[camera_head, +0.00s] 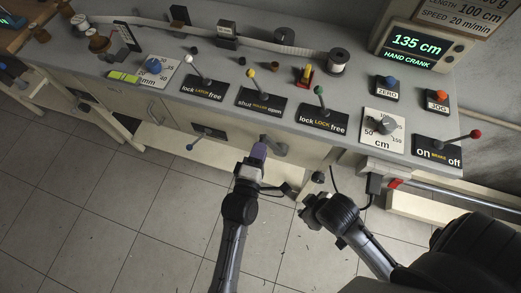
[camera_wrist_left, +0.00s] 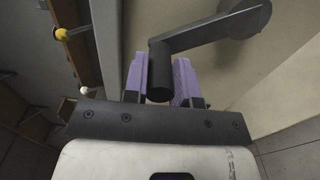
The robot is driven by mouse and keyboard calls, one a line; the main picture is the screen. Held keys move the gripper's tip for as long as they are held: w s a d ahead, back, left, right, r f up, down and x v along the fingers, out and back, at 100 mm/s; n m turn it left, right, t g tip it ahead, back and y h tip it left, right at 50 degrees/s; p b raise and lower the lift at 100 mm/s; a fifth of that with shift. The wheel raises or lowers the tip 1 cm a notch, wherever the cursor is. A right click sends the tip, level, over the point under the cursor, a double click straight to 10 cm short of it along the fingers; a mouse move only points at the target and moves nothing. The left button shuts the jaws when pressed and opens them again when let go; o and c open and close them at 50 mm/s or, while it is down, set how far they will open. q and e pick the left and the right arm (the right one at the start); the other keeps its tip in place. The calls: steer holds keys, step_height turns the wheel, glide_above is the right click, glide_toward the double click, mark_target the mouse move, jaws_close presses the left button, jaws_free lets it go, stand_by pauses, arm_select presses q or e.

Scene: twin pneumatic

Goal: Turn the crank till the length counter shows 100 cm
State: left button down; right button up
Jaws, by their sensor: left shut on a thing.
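The length counter (camera_head: 418,45) stands at the back right of the bench in the head view and reads 135 cm, with HAND CRANK below. The crank (camera_head: 273,147) sits on the bench's front face. In the left wrist view the crank's arm (camera_wrist_left: 210,35) runs from a round hub at upper right to a dark handle (camera_wrist_left: 159,72). My left gripper (camera_head: 259,150) is shut on that handle, its purple fingers (camera_wrist_left: 160,85) on both sides of it. My right gripper (camera_head: 311,190) is in front of the bench, apart from the crank; its fingers are too unclear to judge.
ZERO (camera_head: 386,93) and JOG (camera_head: 437,104) buttons and a cm dial (camera_head: 384,130) are at right. A lever plate (camera_head: 209,131) is on the front face, left of the crank.

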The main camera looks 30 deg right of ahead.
arm_select(q)
steer(key=c, duration=0.9)
jaws_free()
steer(key=shift+p+v, duration=1.6)
steer(key=shift+v, duration=5.25)
